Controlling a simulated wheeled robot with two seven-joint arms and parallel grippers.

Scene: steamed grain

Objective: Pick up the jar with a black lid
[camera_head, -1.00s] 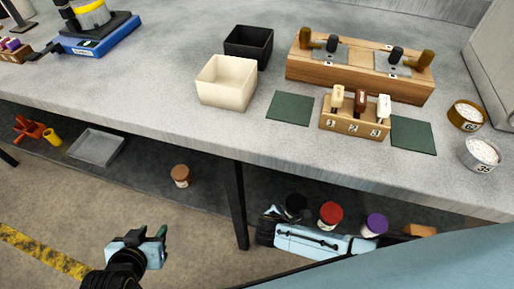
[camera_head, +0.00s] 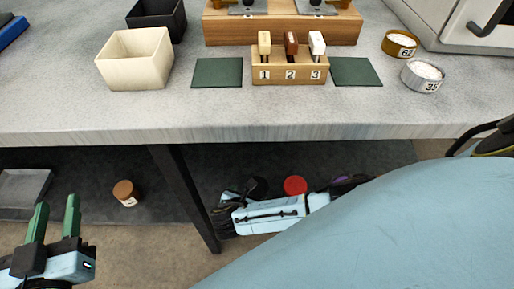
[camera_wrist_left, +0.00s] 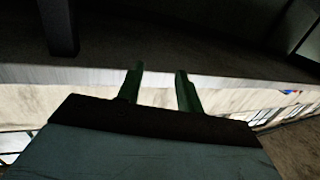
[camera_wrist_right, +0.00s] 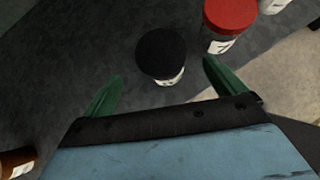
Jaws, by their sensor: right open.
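The jar with a black lid (camera_wrist_right: 161,54) stands upright on the dark lower shelf in the right wrist view. It lies just ahead of my right gripper (camera_wrist_right: 155,85), whose green fingers are open and apart, with the jar between and beyond their tips. In the head view the black lid (camera_head: 257,187) shows partly behind my right arm, and the right fingers are hard to make out there. My left gripper (camera_head: 55,220) is open and empty at the lower left, in front of the shelf. Its open fingers also show in the left wrist view (camera_wrist_left: 160,88).
A red-lidded jar (camera_wrist_right: 229,16) stands close beside the black-lidded one. A purple-lidded jar (camera_head: 345,182) is partly hidden by my arm. A brown-lidded jar (camera_head: 125,192) stands left of the table leg (camera_head: 186,200). The worktop edge (camera_head: 330,133) overhangs the shelf.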

